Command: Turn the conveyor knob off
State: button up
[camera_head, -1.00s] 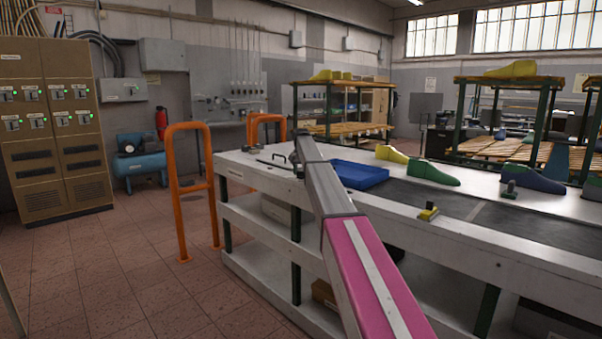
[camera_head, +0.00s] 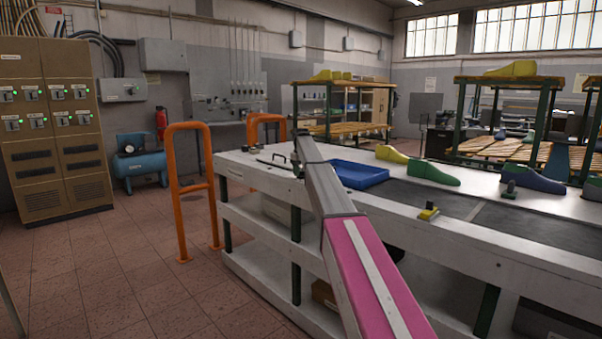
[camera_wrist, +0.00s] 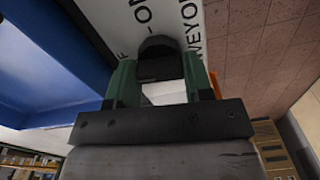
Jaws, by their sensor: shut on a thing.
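The dark conveyor knob (camera_wrist: 158,62) sits on a white panel in the wrist view, with black lettering around it, including "ON" and part of "CONVEYOR". My gripper (camera_wrist: 163,78) has its green fingers on both sides of the knob and is shut on it. The lower part of the knob is darkly shaded, so its exact pointing direction is hard to read. In the head view, my arm reaches to the near left end of the white conveyor table (camera_head: 262,178); the knob is hidden there. The dark conveyor belt (camera_head: 410,198) runs along the table top.
A blue tray (camera_head: 357,174) lies close to my gripper. A yellow last (camera_head: 391,154), a green last (camera_head: 434,174) and a dark blue last (camera_head: 532,180) stand along the belt. Orange barriers (camera_head: 177,195) stand left of the table. The tiled floor at left is clear.

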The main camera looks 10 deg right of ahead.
jog(key=shift+n, duration=0.7)
jog(key=o, duration=0.9)
jog(key=shift+r, duration=0.1)
notch_tip(320, 180, up, 11)
jog(key=shift+f, duration=0.2)
jog(key=shift+s, duration=0.1)
